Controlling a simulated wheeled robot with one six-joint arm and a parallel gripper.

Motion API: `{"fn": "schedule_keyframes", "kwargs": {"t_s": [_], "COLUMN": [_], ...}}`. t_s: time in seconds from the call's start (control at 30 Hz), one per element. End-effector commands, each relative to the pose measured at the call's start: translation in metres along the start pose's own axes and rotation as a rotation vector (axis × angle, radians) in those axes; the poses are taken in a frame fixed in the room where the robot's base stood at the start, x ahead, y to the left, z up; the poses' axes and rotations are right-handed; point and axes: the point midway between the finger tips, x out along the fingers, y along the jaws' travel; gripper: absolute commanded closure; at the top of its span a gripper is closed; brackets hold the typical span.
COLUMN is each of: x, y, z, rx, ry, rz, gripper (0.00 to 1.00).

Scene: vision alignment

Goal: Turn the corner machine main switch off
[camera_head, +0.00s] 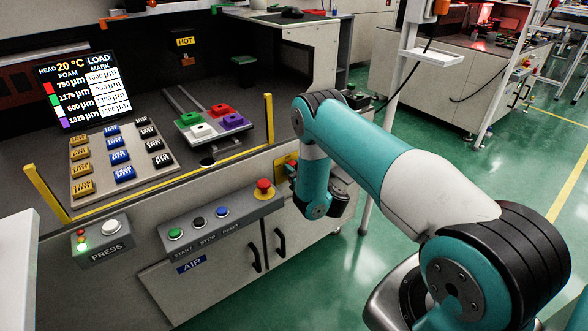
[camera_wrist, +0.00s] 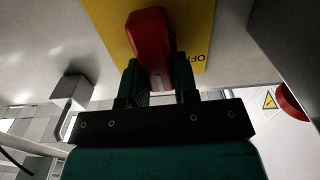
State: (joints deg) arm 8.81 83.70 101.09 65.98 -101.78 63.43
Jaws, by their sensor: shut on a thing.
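The main switch is a red handle (camera_wrist: 150,38) on a yellow plate (camera_wrist: 198,25) in the wrist view. Part of an "OFF" mark shows upside down on the plate, to the right of the handle. My gripper (camera_wrist: 157,68) has one dark green finger on each side of the handle's near end and is shut on it. In the head view a bit of the yellow plate (camera_head: 286,164) shows on the cabinet front, beside my arm.
A control box (camera_head: 222,219) with buttons and a red emergency stop (camera_head: 264,188) juts out left of the switch. A press button box (camera_head: 103,243) is farther left. Cabinet doors with black handles (camera_head: 280,240) are below. Green floor (camera_head: 375,235) is open to the right.

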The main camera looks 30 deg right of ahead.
Motion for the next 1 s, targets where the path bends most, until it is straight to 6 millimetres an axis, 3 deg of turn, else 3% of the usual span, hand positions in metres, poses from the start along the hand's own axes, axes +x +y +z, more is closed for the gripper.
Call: {"fn": "schedule_keyframes", "kwargs": {"t_s": [0.27, 1.0], "x": [-0.001, -0.001], "y": [-0.003, -0.013], "z": [0.001, 0.009], "rx": [-0.162, -0.858], "ry": [-0.002, -0.005], "rz": [-0.001, -0.001], "gripper": [0.96, 0.96]}}
